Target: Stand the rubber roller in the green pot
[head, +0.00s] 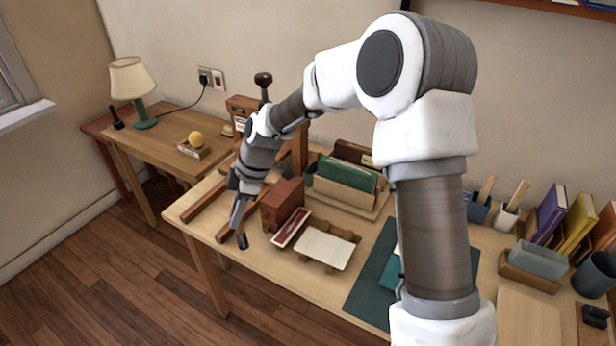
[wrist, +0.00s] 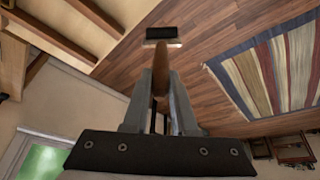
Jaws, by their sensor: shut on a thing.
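My gripper (head: 240,212) is shut on the rubber roller (head: 243,240), whose dark end points down past the fingers beside the table's left front edge. In the wrist view the roller's wooden handle sits between the fingers of my gripper (wrist: 160,100), and its black cylinder (wrist: 161,33) lies across the far end. I cannot make out a clearly green pot. A dark pot (head: 597,274) stands at the far right.
The wooden table (head: 285,262) carries a reddish-brown block (head: 283,204), a red tray (head: 290,228), a white pad (head: 325,248), a file holder (head: 343,190) and a dark green mat (head: 366,290). A side table with a lamp (head: 132,80) is at left. My arm hides part of the mat.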

